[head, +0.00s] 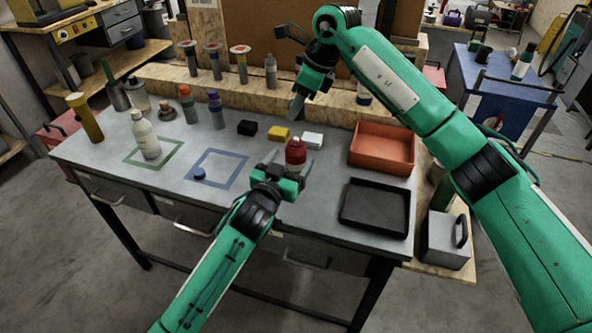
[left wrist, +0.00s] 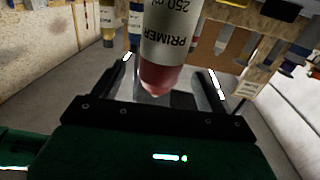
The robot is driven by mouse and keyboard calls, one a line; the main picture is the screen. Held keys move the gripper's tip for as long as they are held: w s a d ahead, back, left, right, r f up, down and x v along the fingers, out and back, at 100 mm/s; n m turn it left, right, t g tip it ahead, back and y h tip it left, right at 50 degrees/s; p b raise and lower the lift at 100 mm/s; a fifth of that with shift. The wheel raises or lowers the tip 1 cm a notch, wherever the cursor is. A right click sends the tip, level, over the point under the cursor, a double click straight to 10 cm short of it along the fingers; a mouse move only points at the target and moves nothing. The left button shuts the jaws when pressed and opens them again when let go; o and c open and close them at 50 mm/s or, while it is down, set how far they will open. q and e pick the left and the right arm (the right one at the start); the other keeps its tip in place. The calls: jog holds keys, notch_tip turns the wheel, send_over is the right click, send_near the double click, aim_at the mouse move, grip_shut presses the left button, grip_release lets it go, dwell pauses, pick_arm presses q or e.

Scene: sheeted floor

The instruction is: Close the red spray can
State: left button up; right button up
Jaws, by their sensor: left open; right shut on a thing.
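The red spray can (head: 296,153) stands upright on the grey table, right of the blue square. In the left wrist view the can (left wrist: 172,35) appears upside down, with a grey "PRIMER 250 ml" label and a red end. My left gripper (head: 293,164) is open, with its fingers on either side of the can; I cannot tell whether they touch it. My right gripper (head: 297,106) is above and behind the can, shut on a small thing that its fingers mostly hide. A dark blue cap (head: 199,174) lies at the blue square's left edge.
A white bottle (head: 146,137) stands in the green square. An orange bin (head: 383,148) and a black tray (head: 375,208) are at right. Several bottles line the back.

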aim_at(297, 138)
pick_arm(q)
jog(key=shift+x, duration=2.75)
jog(key=c, duration=1.4)
jog(key=shift+c, duration=0.2)
pick_arm(e)
jog(key=shift+f, duration=2.45)
